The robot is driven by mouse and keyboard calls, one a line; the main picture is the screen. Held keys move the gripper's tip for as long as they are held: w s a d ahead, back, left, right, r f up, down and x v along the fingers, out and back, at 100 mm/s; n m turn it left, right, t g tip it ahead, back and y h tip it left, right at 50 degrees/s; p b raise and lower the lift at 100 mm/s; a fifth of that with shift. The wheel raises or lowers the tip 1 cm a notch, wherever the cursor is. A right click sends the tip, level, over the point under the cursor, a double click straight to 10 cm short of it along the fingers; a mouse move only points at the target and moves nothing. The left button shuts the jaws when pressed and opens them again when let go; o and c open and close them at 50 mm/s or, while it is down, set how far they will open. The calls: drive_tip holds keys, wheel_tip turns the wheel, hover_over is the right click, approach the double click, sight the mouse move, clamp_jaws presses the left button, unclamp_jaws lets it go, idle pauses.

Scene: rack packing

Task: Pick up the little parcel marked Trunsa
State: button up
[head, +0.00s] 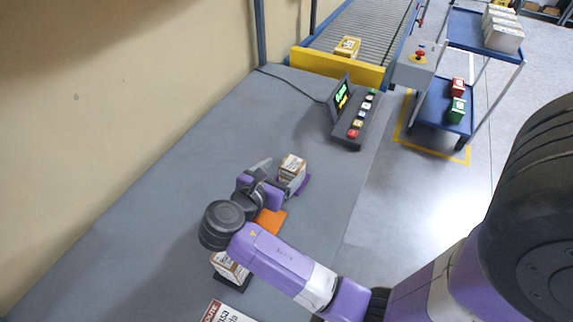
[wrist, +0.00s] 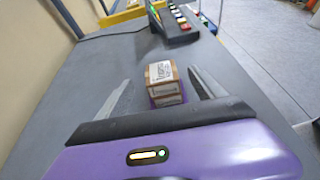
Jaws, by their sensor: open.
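My gripper (head: 285,172) is open, with a finger on each side of the parcel. The wrist view shows a gap beside each finger of my gripper (wrist: 161,76). Another brown-and-white parcel (head: 230,266) sits nearer the front, partly behind my arm.
A control box with coloured buttons (head: 355,120) stands farther along the table. Beyond it are a yellow barrier (head: 335,68) and a roller conveyor with a parcel (head: 348,46). A blue cart (head: 440,108) stands at right. An orange piece (head: 270,222) lies by my gripper. The wall borders the left.

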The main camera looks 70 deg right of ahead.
sight(291, 165)
drive_tip(key=x, duration=0.6)
drive_tip(key=shift+d+f, duration=0.15)
drive_tip(key=shift+f, duration=0.25)
drive_tip(key=c, duration=1.5)
drive_tip(key=shift+r, duration=0.1)
